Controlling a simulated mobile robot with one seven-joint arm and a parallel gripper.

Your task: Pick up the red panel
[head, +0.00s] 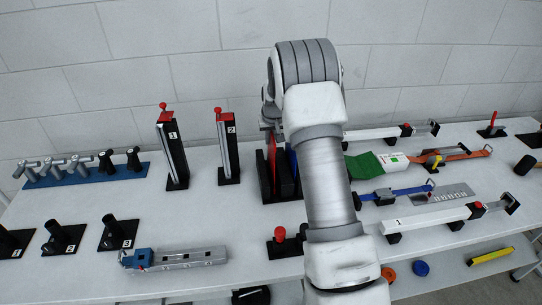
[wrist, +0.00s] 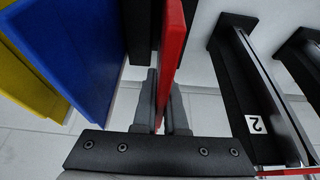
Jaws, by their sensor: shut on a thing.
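The red panel (wrist: 173,50) is a thin upright sheet, seen nearly edge-on in the wrist view. My gripper (wrist: 164,90) is shut on it, one finger on each side. In the head view the red panel (head: 272,153) shows as a narrow strip at the black rack (head: 266,190), left of my arm. My gripper in the head view is largely hidden by my arm. Whether the panel's lower edge sits in the rack or is clear of it cannot be told.
A blue panel (wrist: 62,45) and a yellow panel (wrist: 22,75) stand beside the red one. Black posts 1 (head: 172,150) and 2 (head: 227,150) with red knobs stand to the left. White clamp bars and tools lie at right. Bare tabletop (head: 190,215) lies in front of the posts.

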